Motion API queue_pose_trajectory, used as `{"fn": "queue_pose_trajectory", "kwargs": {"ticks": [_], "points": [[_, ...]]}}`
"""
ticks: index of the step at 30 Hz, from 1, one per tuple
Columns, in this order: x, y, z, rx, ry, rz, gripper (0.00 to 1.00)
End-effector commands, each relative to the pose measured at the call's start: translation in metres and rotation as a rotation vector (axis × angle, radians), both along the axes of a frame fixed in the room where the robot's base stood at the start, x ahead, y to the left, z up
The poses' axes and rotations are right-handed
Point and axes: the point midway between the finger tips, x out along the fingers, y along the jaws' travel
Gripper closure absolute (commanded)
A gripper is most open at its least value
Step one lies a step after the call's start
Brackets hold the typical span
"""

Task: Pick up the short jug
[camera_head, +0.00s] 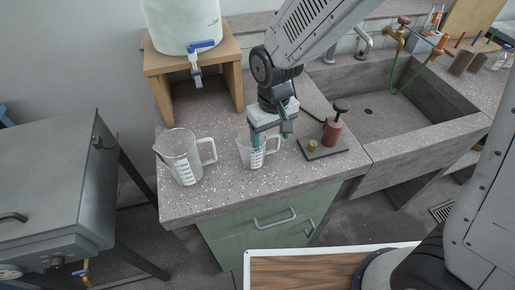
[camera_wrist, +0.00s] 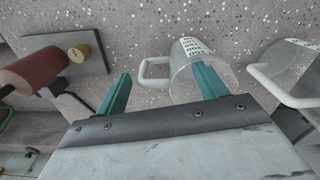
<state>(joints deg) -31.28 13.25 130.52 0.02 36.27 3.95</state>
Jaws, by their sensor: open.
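The short jug (camera_head: 245,155) is clear with white markings and a white handle, and stands upright on the speckled bench top. In the wrist view the short jug (camera_wrist: 184,52) is at upper centre, its handle pointing left. My gripper (camera_head: 271,142) is open at the jug, with teal fingers. In the wrist view my gripper (camera_wrist: 161,72) has the handle between its fingers. The right finger overlaps the jug's mouth; I cannot tell whether it is inside or above it. Nothing is clamped.
A taller clear jug (camera_head: 180,160) stands left of the short jug. A tamper-like tool with a red-brown body (camera_head: 331,133) stands on a dark plate (camera_head: 322,150) to the right. A wooden stand (camera_head: 163,100) holds a water tank behind. The sink (camera_head: 400,95) is farther right.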

Motion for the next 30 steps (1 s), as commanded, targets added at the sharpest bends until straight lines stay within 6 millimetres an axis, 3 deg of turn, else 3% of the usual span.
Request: {"fn": "queue_pose_trajectory", "kwargs": {"ticks": [12,20,27,30], "points": [[0.006,-0.004,-0.050,0.000,0.001,0.000,0.29],[0.006,-0.003,-0.053,0.000,-0.001,0.000,0.29],[0.006,-0.003,-0.053,0.000,-0.001,0.000,0.85],[0.006,-0.003,-0.053,0.000,0.000,0.000,0.86]]}}
